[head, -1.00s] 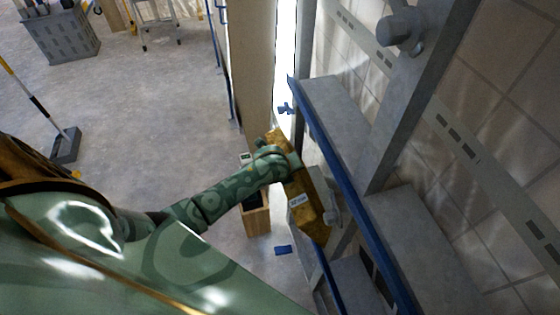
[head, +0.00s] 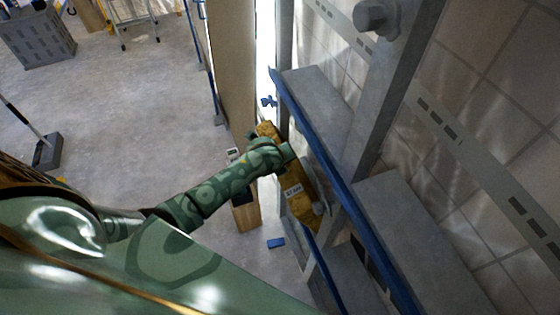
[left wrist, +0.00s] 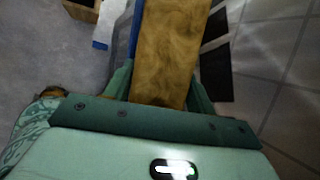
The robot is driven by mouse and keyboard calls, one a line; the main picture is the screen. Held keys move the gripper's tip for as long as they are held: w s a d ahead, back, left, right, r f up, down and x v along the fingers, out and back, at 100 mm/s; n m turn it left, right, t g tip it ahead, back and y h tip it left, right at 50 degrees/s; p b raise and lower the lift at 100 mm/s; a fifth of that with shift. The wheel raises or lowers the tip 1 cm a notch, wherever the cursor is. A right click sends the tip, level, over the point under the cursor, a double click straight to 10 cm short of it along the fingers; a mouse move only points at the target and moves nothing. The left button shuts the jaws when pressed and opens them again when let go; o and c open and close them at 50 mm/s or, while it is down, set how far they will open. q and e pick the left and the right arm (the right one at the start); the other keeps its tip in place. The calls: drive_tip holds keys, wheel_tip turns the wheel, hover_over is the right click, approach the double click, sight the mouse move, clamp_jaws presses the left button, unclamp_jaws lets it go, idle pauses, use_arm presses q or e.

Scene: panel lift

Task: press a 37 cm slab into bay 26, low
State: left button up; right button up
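The slab (head: 297,196) is a mottled yellow-brown bar with a small white label. In the head view it is tilted, alongside the blue-edged rack (head: 318,143). My left gripper (head: 283,153) is around the slab near its upper part. In the left wrist view the slab (left wrist: 165,50) runs away from my left gripper (left wrist: 160,98), with a green finger against each side. The slab's far end is out of that view. I cannot read a bay number, and I cannot tell whether the slab touches the rack. My right gripper is not in view.
Grey shelves (head: 410,225) and an upright with a large bolt (head: 375,16) stand at the right, before a tiled wall. A wooden box (head: 245,216) and a blue piece (head: 276,243) are on the floor below. The floor at left is mostly open.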

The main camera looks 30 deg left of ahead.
use_arm(q)
drive_tip(key=o, duration=0.4)
drive_tip(key=shift+d, duration=0.2)
drive_tip(key=shift+o, duration=0.2)
drive_tip(key=shift+a+f, duration=0.1)
